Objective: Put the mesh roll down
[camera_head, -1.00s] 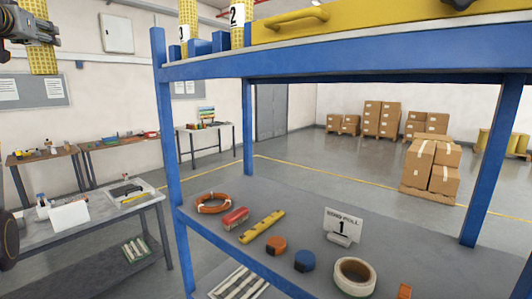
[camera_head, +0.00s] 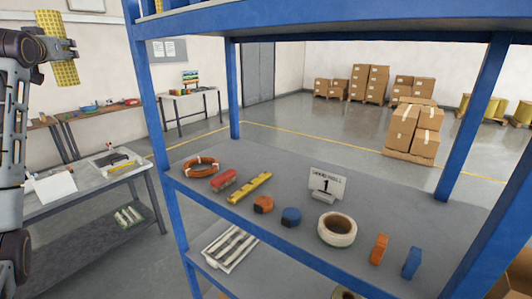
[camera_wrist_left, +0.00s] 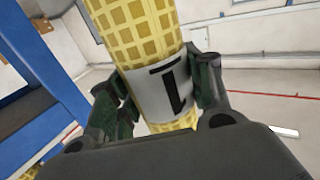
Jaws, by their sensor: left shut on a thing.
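The mesh roll (camera_head: 66,73) is a yellow tube with a grid pattern at the upper left of the head view. My left gripper (camera_head: 50,48) is shut around it and holds it in the air, nearly upright, left of the blue shelf rack. In the left wrist view the fingers of my left gripper (camera_wrist_left: 165,88) clasp the mesh roll (camera_wrist_left: 135,35) at a white label with a black mark like a 1. A sign with a 1 (camera_head: 326,184) stands on the grey middle shelf (camera_head: 385,200). My right gripper is not in view.
The blue rack post (camera_head: 150,95) stands between my left arm and the shelf. An orange cable coil (camera_head: 201,167), a yellow level (camera_head: 250,187), a tape roll (camera_head: 337,229) and small items line the shelf's front. Its back part is clear. A grey workbench (camera_head: 90,185) stands left.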

